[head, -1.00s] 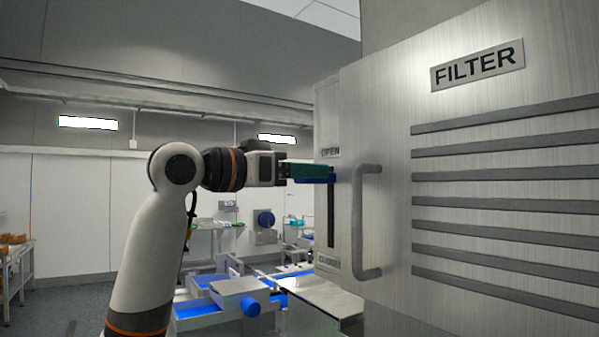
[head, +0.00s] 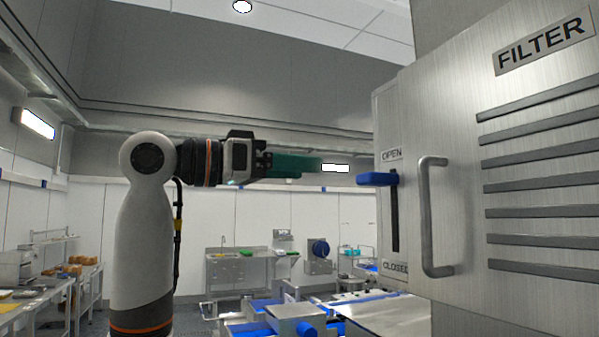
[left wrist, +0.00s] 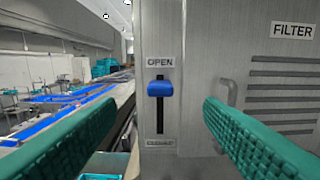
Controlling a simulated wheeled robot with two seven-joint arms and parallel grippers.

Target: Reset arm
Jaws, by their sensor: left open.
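My left gripper (head: 300,166) has green fingers and points right toward the steel filter cabinet. In the left wrist view its two fingers (left wrist: 160,125) are spread wide with nothing between them. A blue lever (head: 377,179) sits near the top of a dark vertical slot, just below the OPEN label and well above the CLOSED label. The blue lever also shows in the left wrist view (left wrist: 160,88), ahead of the open fingers. In the head view a gap separates the fingertips from the lever. My right gripper is not in view.
The filter cabinet (head: 455,120) fills the right side, with a grey bar handle (head: 428,215) and several dark slats. Blue-and-steel conveyor equipment (head: 290,315) stands below. A table with brown items (head: 85,262) is at far left. The space left of the cabinet is open.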

